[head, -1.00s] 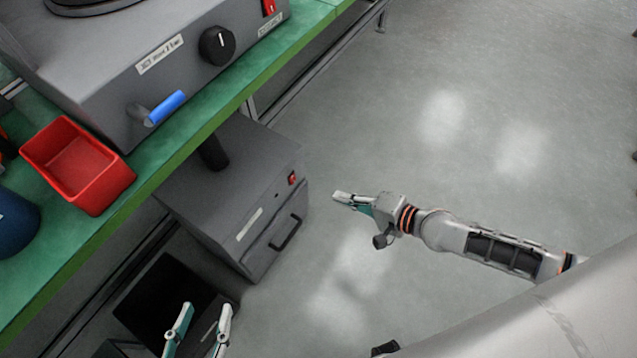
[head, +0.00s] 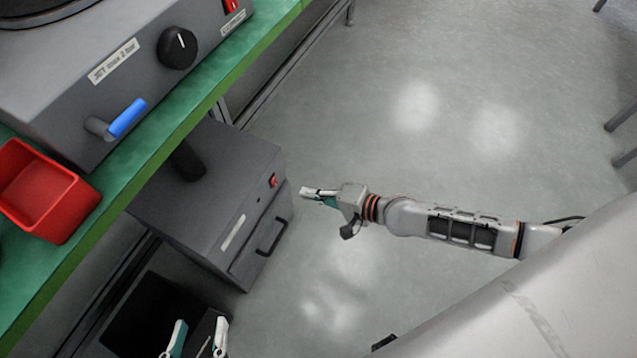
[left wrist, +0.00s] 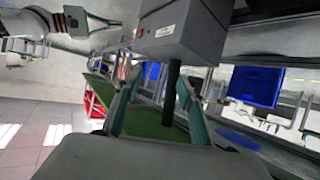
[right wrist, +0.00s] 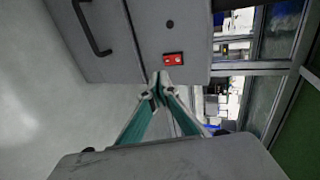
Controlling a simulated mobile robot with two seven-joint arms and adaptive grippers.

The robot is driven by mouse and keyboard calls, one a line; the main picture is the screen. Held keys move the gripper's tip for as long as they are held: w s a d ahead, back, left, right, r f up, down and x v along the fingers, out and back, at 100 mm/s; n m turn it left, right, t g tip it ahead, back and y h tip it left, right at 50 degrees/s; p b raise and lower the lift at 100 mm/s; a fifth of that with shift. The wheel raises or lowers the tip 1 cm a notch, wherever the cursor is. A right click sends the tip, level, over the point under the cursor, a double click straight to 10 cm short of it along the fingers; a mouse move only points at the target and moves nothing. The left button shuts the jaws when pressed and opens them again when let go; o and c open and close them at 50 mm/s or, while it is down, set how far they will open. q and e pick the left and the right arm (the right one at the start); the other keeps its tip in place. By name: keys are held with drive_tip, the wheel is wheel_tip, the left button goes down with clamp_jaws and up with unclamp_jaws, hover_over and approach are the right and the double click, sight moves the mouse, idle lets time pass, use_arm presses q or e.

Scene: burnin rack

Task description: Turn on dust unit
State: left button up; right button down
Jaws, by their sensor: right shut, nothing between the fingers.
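The dust unit (head: 215,205) is a grey box on the floor under the green bench, with a black pipe on top, a front handle and a red switch (head: 272,181). The switch also shows in the right wrist view (right wrist: 173,59). My right gripper (head: 304,191) is shut and empty, a little to the right of the switch. In the right wrist view its closed fingertips (right wrist: 157,86) appear just below the switch; contact cannot be told. My left gripper (head: 199,326) is open and empty at the bottom of the head view, in front of a dark open box.
The green bench (head: 205,105) overhangs the unit and carries a grey machine (head: 75,110) with a black knob and blue lever, and a red bin (head: 45,195). The dark open box (head: 150,312) stands beside the unit. The floor to the right is clear.

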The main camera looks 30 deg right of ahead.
sight(274, 181)
use_arm(q)
drive_tip(key=shift+d+r+n+b, duration=0.15)
drive_tip(key=shift+d+n+b, duration=0.4)
drive_tip(key=shift+d+n, duration=0.35)
use_arm(e)
drive_tip(key=r+x, duration=0.1)
drive_tip(key=x, duration=0.6)
drive_tip(key=shift+w+a, duration=0.35)
drive_tip(key=shift+w, duration=0.15)
use_arm(q)
drive_tip(key=shift+s+d+h, duration=0.1)
drive_tip(key=shift+h, duration=0.2)
use_arm(e)
drive_tip(key=shift+f, duration=0.15)
use_arm(q)
drive_tip(key=shift+s+d, duration=0.2)
drive_tip(key=shift+d, duration=0.15)
use_arm(e)
drive_tip(key=shift+w+a+f, duration=0.15)
drive_tip(key=shift+w+a, duration=0.1)
drive_tip(key=shift+w, duration=0.05)
